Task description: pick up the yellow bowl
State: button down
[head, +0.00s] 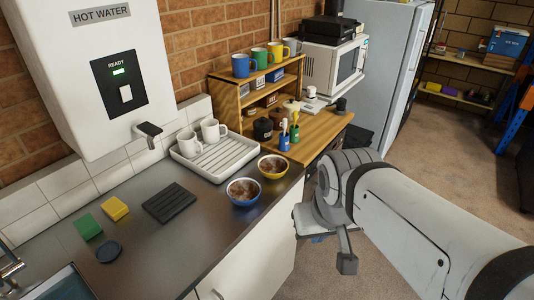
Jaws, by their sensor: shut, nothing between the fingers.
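The yellow bowl (262,174) stands upright on the steel counter, near its front edge and just right of the white drying rack. Something brown fills its inside. A blue bowl (243,202) with similar brown inside stands close to it, nearer to me and a little left. My gripper (346,264) hangs in front of the counter, to the right of and lower in the picture than both bowls. It is apart from them, shut and empty. Part of it is hidden behind my own arm.
A white drying rack (236,165) with white mugs stands behind the bowls. Left are a black ridged mat (169,203), a yellow sponge (115,208), a green sponge (88,227) and a sink (62,284). A wooden shelf (237,95) with mugs stands behind right. The front counter is clear.

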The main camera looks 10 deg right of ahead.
aim_at(270, 166)
jog(key=u, duration=0.05)
jog(key=k, duration=0.45)
jog(key=z, duration=0.55)
jog(key=i, duration=1.35)
jog(key=u, duration=0.5)
